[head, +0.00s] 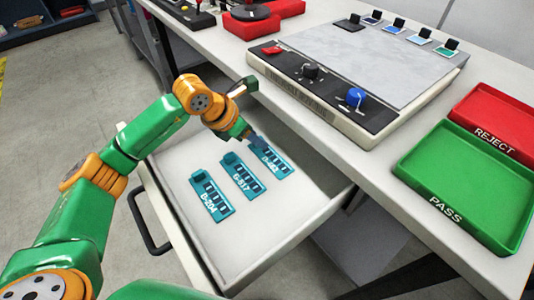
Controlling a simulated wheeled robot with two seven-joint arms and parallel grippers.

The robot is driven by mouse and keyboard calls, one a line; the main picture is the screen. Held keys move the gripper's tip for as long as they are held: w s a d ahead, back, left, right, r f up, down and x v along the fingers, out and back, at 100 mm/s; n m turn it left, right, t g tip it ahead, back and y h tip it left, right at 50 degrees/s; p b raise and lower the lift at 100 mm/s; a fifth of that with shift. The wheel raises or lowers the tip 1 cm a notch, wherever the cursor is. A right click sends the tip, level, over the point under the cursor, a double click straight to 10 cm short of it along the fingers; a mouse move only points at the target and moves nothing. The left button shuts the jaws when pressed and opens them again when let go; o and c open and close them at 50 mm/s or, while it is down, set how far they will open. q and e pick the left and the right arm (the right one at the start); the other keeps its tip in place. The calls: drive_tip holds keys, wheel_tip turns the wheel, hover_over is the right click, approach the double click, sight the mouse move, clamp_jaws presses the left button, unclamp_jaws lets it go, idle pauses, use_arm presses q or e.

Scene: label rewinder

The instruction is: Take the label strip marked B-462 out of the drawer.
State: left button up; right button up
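The open drawer (290,222) holds three teal label strips lying flat in a slanted row. The farthest strip (272,160) has small white print that looks like B-462, partly hard to read. The middle strip (242,178) seems to read G-517, and the nearest strip (212,197) seems to read B-204. My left gripper (250,136) points down at the far upper end of the farthest strip and covers part of it. Its fingers are too small and hidden to tell whether they are open, or whether they touch the strip. My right gripper is not in view.
The table edge overhangs the drawer's back. On the table are a grey control panel (365,58) with knobs, a green PASS tray (470,185), a red REJECT tray (497,118) and red devices (250,22). The drawer's dark handle (143,225) faces front left.

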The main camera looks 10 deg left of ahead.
use_arm(q)
clamp_jaws()
